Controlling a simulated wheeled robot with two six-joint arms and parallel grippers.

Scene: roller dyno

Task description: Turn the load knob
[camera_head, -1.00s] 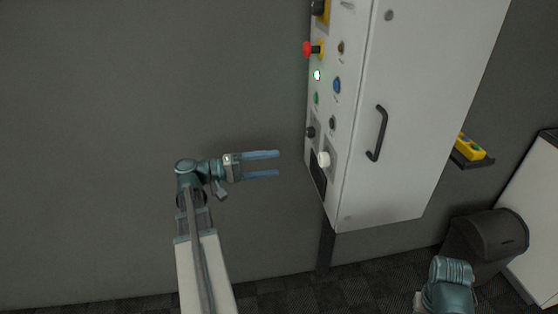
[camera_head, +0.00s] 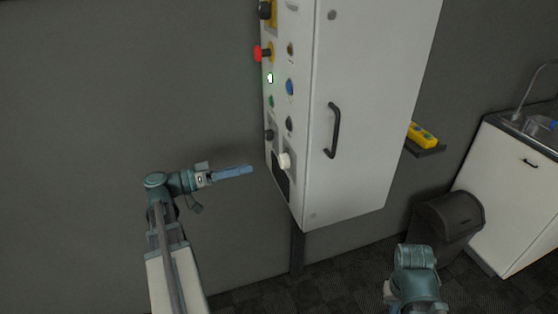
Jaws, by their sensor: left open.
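The control cabinet (camera_head: 360,110) is a tall light-grey box on the wall, with controls on its narrow left face. Low on that face are a white knob (camera_head: 284,160) and a black knob (camera_head: 269,135); labels are too small to read, so I cannot tell which is the load knob. My left gripper (camera_head: 250,170) is open and empty, left of the cabinet at about the white knob's height, apart from it. Its blue fingers overlap in this view. Of my right arm only a teal joint shows at the bottom right; its gripper is out of view.
A red mushroom button (camera_head: 258,53), a lit button (camera_head: 270,78) and a blue button (camera_head: 290,87) sit higher on the panel. A black door handle (camera_head: 333,130) sticks out. A yellow pendant (camera_head: 422,134), dark bin (camera_head: 446,220) and sink cabinet (camera_head: 510,190) are at right.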

